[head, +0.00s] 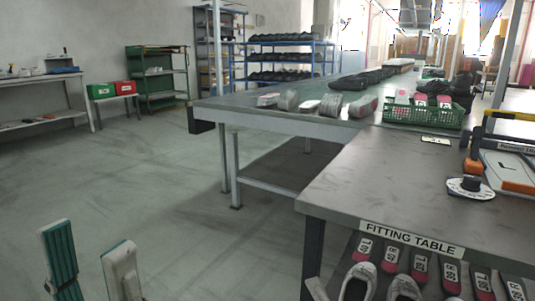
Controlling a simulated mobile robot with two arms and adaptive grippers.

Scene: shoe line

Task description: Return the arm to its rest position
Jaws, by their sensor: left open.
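My left gripper (86,238) shows at the bottom left of the head view. Its two fingers, pale with teal-green pads, point up and stand apart with nothing between them. It is over the bare floor, left of the fitting table and touching nothing. The rest of the left arm is below the picture.
The fitting table (372,190) fills the lower right, with shoes and numbered pink-black pieces below its top. A long grey table (240,109) behind bears shoes and a green crate (436,116). Open floor (130,185) lies around the left gripper.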

